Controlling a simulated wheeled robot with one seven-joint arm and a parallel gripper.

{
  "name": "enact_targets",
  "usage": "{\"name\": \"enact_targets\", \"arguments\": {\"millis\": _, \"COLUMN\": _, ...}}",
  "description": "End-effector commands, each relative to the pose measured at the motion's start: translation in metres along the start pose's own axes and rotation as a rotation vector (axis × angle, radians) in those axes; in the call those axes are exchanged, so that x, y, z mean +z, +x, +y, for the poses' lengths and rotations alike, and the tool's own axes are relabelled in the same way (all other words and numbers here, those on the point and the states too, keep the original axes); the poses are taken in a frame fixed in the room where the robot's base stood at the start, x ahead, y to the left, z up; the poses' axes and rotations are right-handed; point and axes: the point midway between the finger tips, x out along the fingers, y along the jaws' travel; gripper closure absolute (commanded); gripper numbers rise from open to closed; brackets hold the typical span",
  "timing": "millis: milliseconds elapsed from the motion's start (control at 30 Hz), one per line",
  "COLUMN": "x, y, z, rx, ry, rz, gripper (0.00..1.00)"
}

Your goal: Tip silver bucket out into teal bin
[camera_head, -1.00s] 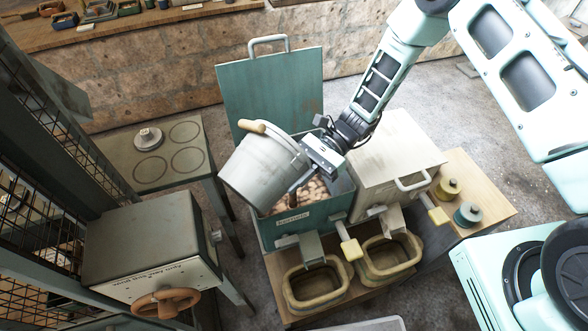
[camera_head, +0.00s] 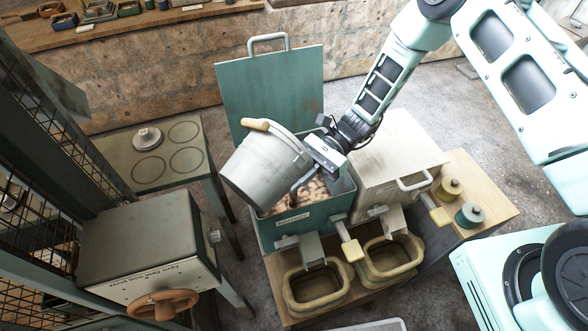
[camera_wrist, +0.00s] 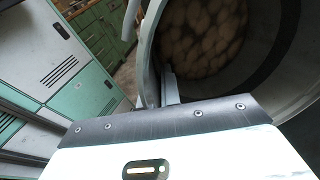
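The silver bucket (camera_head: 262,170) hangs tilted over the left part of the open teal bin (camera_head: 311,213), its mouth leaning up and to the right. My gripper (camera_head: 302,180) is shut on the bucket's rim. In the wrist view the bucket's wall (camera_wrist: 149,50) passes at my gripper (camera_wrist: 168,92), and pale brown round lumps (camera_wrist: 200,38) lie deep inside the bucket. Similar lumps (camera_head: 313,190) show in the bin. The bucket hides the bin's left part.
The bin's teal lid (camera_head: 270,85) stands open behind it. A closed white bin (camera_head: 395,150) is to the right. Two tan tubs (camera_head: 316,304) stand in front. A table with round plates (camera_head: 160,150) is at the left, above a grey box with a wheel (camera_head: 165,304).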

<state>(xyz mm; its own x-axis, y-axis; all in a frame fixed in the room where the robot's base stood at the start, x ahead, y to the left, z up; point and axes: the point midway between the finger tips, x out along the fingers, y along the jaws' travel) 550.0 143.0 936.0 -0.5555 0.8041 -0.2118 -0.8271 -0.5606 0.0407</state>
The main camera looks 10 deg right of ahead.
Motion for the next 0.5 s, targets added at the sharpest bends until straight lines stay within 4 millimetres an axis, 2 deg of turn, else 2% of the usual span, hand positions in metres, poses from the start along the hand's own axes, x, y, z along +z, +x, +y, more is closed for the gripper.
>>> {"name": "enact_targets", "arguments": {"millis": 500, "x": -0.0029, "y": -0.0025, "z": -0.0009, "rx": 0.002, "ry": 0.001, "rz": -0.028, "gripper": 1.00}}
